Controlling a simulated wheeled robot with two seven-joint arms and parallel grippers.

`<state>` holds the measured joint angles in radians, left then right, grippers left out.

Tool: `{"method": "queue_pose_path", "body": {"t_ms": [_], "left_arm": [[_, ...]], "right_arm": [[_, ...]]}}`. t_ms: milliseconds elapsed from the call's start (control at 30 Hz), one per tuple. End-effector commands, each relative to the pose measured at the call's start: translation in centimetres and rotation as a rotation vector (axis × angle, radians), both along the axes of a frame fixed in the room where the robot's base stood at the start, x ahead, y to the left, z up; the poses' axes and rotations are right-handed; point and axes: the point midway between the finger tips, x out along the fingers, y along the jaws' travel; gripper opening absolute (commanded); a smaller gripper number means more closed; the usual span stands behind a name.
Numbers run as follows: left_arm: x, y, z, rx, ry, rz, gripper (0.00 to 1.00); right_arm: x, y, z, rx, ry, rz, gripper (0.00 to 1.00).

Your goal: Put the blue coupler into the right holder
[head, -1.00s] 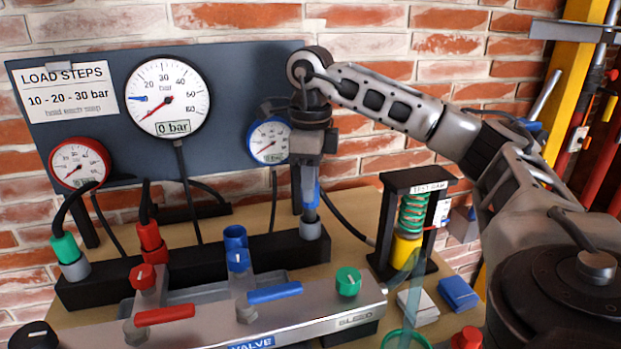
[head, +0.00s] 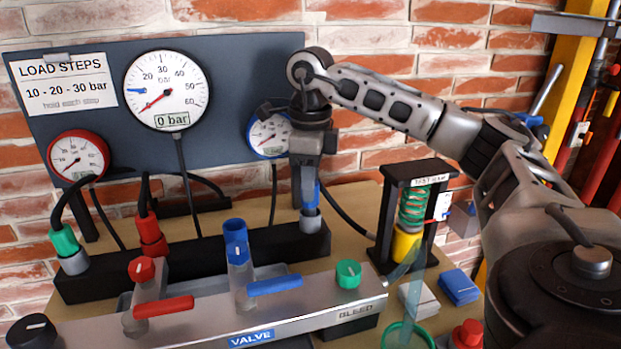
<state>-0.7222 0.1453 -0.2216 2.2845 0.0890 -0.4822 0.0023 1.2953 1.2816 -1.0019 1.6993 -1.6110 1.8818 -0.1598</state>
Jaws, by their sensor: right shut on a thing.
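The blue coupler (head: 317,194) is upright at the right end of the black rail, mostly hidden by my gripper. My right gripper (head: 308,190) points down and is shut on it. The right holder, a grey cup (head: 311,221), stands directly beneath. The coupler's lower end is at the cup's mouth; I cannot tell how deep it sits. A green coupler (head: 65,241) stands in the left grey cup, and a red coupler (head: 151,232) stands at the rail's middle left. My left gripper is not in view.
The valve block (head: 215,322) with red (head: 164,308) and blue (head: 274,286) levers lies in front of the rail (head: 200,262). A gauge panel (head: 90,125) stands behind. The spring test stand (head: 388,215) is close on the right. Hoses hang behind the rail.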

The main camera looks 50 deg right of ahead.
Motion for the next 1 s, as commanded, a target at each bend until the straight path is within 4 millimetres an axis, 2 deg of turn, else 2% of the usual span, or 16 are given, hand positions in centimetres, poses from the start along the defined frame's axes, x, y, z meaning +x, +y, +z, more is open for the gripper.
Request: {"method": "queue_pose_path", "body": {"t_ms": [467, 1000], "left_arm": [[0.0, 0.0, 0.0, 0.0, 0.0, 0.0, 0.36], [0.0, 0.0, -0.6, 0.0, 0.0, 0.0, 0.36]], "right_arm": [[0.0, 0.0, -0.1, -0.001, -0.001, 0.0, 0.05], [0.0, 0.0, -1.3, -0.001, -0.001, 0.0, 0.05]]}}
